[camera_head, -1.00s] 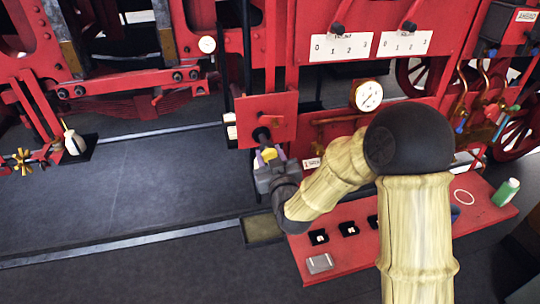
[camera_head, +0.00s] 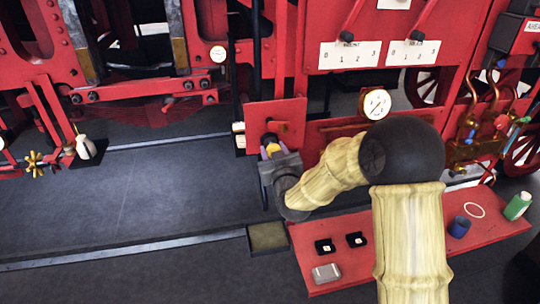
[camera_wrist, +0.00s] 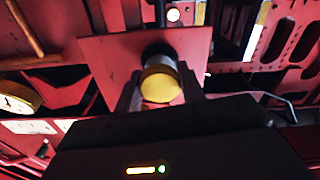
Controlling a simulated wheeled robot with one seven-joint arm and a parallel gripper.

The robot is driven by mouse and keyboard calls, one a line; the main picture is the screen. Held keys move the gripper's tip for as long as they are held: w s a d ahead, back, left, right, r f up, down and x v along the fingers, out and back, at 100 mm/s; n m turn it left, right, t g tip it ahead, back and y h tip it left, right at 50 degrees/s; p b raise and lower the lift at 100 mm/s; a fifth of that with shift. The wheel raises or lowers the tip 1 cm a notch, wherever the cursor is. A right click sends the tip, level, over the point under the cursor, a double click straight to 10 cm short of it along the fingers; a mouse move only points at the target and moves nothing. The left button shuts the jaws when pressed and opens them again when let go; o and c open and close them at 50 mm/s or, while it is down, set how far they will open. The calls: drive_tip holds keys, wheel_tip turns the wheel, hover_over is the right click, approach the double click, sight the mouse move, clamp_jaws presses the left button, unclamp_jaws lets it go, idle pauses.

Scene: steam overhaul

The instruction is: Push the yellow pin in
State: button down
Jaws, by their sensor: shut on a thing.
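The yellow pin (camera_wrist: 161,84) shows its round yellow end in the wrist view, with a paler band and a dark collar behind it. The collar meets a red square plate (camera_wrist: 108,58). In the head view the pin (camera_head: 272,148) is a small yellow spot in front of the red plate (camera_head: 289,117). My gripper (camera_head: 270,151) is at the plate, its two fingers on either side of the pin. In the wrist view my gripper (camera_wrist: 161,92) is shut on the pin. How deep the pin sits is hard to tell.
A red bench (camera_head: 395,245) at the lower right holds small black boxes, a grey box (camera_head: 326,273), a blue cup (camera_head: 459,227) and a green bottle (camera_head: 517,206). A shallow tray (camera_head: 267,237) lies below my gripper. A white gauge (camera_head: 375,103) is right of the plate.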

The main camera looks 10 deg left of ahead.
drive_tip(key=shift+r, duration=0.15)
drive_tip(key=c, duration=1.2)
unclamp_jaws()
drive_tip(key=o, duration=0.3)
drive_tip(key=shift+w+a, duration=0.1)
drive_tip(key=shift+w, duration=0.1)
drive_tip(key=shift+o, duration=0.2)
drive_tip(key=shift+s, duration=0.2)
drive_tip(key=b+v, duration=0.9)
drive_tip(key=v, duration=0.8)
